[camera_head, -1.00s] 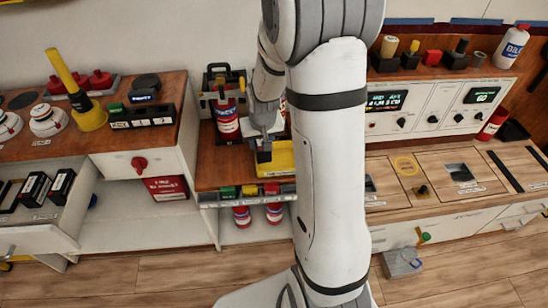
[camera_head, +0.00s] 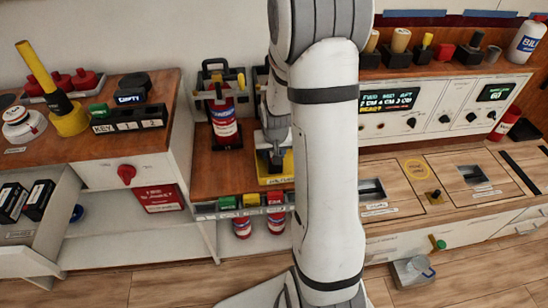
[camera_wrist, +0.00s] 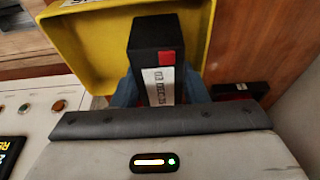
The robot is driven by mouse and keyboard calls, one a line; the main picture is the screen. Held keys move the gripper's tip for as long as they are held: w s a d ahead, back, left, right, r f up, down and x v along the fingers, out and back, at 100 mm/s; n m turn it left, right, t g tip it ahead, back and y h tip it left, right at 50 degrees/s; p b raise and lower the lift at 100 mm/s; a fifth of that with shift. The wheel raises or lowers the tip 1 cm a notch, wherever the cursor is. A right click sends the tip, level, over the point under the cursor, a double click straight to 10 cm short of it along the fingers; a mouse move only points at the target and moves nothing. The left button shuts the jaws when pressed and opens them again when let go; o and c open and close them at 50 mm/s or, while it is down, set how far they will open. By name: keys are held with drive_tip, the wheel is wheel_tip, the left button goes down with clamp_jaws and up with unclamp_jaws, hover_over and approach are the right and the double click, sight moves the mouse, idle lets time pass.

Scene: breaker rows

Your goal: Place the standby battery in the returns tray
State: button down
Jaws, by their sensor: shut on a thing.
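A black box-shaped battery with a red square and a white printed label (camera_wrist: 158,50) stands upright between the blue fingers of my gripper (camera_wrist: 160,88) in the wrist view. My gripper is shut on it. A yellow tray (camera_wrist: 90,28) lies beyond the battery, its rim seen around it; I cannot tell whether the battery touches its floor. In the head view my gripper (camera_head: 271,155) is low over the yellow tray (camera_head: 274,181), on the wooden shelf between the cabinets. My own arm hides much of the tray, and the battery is hard to make out there. I cannot read any tray name.
A red canister (camera_head: 222,120) stands left of the tray. Coloured blocks (camera_head: 240,202) line the shelf's front edge. Black boxes (camera_head: 38,200) with white labels sit in the left drawer. A white panel (camera_head: 450,100) with displays and knobs is at the right.

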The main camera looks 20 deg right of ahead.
drive_tip(key=shift+f, duration=1)
drive_tip(key=shift+f+b, duration=0.25)
drive_tip(key=shift+b, duration=0.05)
drive_tip(key=c, duration=0.8)
unclamp_jaws()
drive_tip(key=shift+c, duration=0.2)
drive_tip(key=shift+r, duration=0.1)
